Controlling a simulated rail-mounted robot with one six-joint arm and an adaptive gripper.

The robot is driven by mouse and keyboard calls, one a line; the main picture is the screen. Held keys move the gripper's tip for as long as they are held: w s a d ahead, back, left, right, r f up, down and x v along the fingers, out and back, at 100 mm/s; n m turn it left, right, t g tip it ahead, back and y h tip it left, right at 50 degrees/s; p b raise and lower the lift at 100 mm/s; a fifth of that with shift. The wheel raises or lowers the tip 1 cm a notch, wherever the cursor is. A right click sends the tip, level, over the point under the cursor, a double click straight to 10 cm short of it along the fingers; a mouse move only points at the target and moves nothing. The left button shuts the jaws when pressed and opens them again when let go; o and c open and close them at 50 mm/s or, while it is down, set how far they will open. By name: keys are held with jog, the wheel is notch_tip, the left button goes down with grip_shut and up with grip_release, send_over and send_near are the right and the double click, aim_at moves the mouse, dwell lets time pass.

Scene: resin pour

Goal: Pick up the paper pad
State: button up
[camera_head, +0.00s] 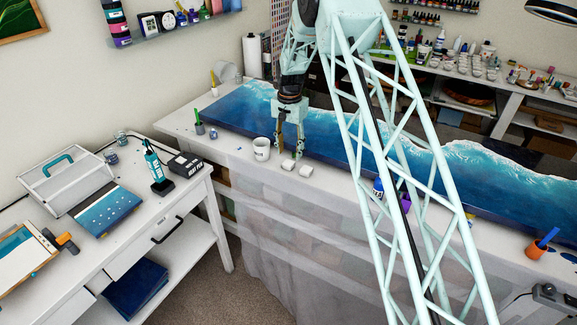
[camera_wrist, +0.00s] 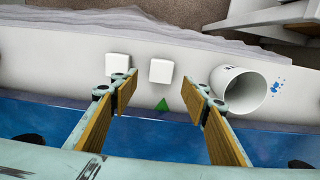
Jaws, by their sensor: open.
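Two small white blocks stand side by side on the white table edge, a left one (camera_head: 288,164) and a right one (camera_head: 306,171). Either could be the paper pad; I cannot tell which. They also show in the wrist view as two pale squares, one at the left (camera_wrist: 118,64) and one nearer the middle (camera_wrist: 161,71). My gripper (camera_head: 291,150) points down just behind the blocks, over the edge of the blue panel.
A white cup (camera_head: 262,149) stands left of the blocks; in the wrist view the cup (camera_wrist: 238,90) is close to one fingertip. The long blue wave panel (camera_head: 240,110) lies behind. A translucent sheet (camera_head: 290,215) hangs over the table front. A small green triangle (camera_wrist: 163,105) shows between the fingers.

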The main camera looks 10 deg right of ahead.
aim_at(289, 162)
jog(key=shift+a+f+p, duration=0.1)
jog(key=shift+f+p, duration=0.2)
jog(key=shift+f, duration=2.3)
jog(key=c, duration=0.7)
